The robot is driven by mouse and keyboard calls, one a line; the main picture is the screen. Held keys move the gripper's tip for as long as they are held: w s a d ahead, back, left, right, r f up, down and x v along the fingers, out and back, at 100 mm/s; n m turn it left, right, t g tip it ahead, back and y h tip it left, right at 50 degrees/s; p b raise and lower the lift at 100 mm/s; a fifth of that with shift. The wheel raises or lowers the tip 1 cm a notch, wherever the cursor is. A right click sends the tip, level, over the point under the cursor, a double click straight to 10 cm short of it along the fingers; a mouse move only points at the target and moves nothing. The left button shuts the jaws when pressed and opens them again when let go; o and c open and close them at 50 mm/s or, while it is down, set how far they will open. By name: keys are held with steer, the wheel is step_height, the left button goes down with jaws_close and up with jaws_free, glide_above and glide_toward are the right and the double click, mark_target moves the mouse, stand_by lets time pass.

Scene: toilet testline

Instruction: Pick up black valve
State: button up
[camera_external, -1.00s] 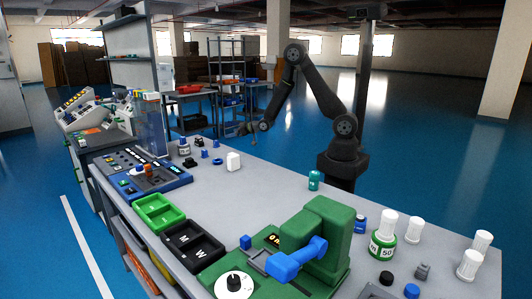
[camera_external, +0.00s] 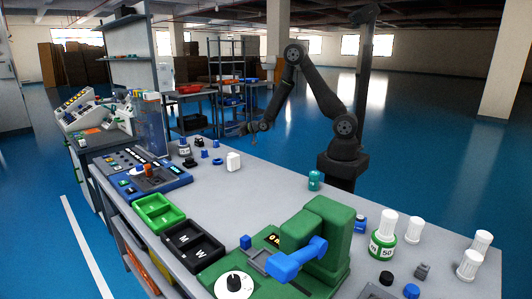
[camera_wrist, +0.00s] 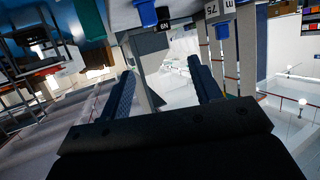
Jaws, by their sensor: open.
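Several small dark parts could be the black valve, and I cannot tell which it is. A small black part (camera_external: 199,142) stands at the far end of the bench. A flat black piece (camera_external: 190,162) lies nearer, and a black cap (camera_external: 386,278) sits at the front right. My gripper (camera_external: 247,128) is in the air beyond the bench's far right edge, apart from these parts. In the wrist view my gripper (camera_wrist: 163,82) is open, with nothing between its fingers. Blue parts (camera_wrist: 145,13) show at the top of that tilted view, beyond the fingertips.
The grey bench (camera_external: 270,183) has free room in its middle. Shelving (camera_external: 228,85) is behind.

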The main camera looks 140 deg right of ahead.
steer(key=w+d+g+y, duration=0.1)
steer(key=w+d+y, duration=0.2)
steer(key=w+d, duration=0.35)
steer(key=m+g+y, duration=0.5)
glide_toward(199, 138)
steer(key=x, duration=0.5)
steer(key=shift+w+a+f, duration=0.15)
steer(key=shift+f, duration=0.2)
steer(key=shift+x, duration=2.9)
